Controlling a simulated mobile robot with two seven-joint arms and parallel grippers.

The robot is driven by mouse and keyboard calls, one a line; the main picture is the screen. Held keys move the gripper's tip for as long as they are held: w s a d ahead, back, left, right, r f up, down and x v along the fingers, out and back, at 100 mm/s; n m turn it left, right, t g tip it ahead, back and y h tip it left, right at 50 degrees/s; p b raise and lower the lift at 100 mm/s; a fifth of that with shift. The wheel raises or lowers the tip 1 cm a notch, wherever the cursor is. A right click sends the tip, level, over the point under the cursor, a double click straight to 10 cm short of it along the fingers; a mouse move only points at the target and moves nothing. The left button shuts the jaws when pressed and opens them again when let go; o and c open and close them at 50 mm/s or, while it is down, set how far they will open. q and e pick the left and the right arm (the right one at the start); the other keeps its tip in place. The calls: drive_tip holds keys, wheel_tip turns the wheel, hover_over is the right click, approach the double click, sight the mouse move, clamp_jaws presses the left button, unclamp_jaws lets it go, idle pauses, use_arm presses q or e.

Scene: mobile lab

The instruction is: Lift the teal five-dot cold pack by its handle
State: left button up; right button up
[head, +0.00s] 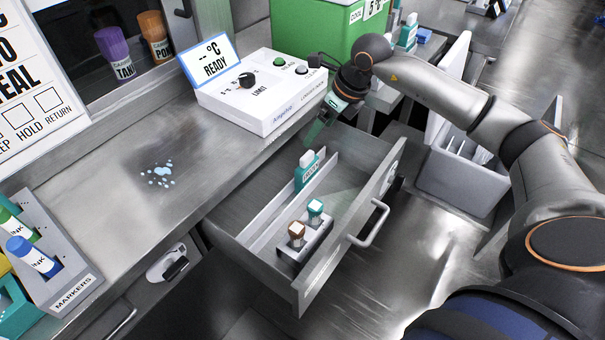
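No five-dot mark is readable on any teal thing, so I cannot tell which, if any, is the cold pack. In the head view a teal, white-capped item (306,172) stands in the open drawer. Another teal item (408,32) stands at the back, right of the green cool box (312,24). My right gripper (318,130) points down above the drawer's back end, beside the white control box. Its finger area looks green and is too small to tell whether it is open or holds anything. My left gripper is not in view.
The open drawer (375,200) also holds a small rack with brown-topped and teal-topped vials (315,208). A white control box (262,108) reads READY on the counter (130,210). A marker rack (75,285) is at left. A grey bin (460,180) stands at right.

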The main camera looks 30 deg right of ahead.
approach(308, 155)
wheel_tip(308, 155, down, 2)
drive_tip(key=a, duration=0.1)
drive_tip(key=x, duration=0.2)
drive_tip(key=b+x, duration=0.1)
drive_tip(key=x, duration=0.2)
drive_tip(key=shift+w+d+f+b, duration=0.1)
drive_tip(key=shift+w+d+b, duration=0.15)
drive_tip(key=shift+b, duration=0.05)
drive_tip(key=shift+w+f, duration=0.25)
drive_tip(key=shift+f, duration=0.3)
drive_tip(key=shift+c, duration=0.3)
drive_tip(key=c, duration=0.6)
clamp_jaws()
drive_tip(key=shift+r, duration=0.1)
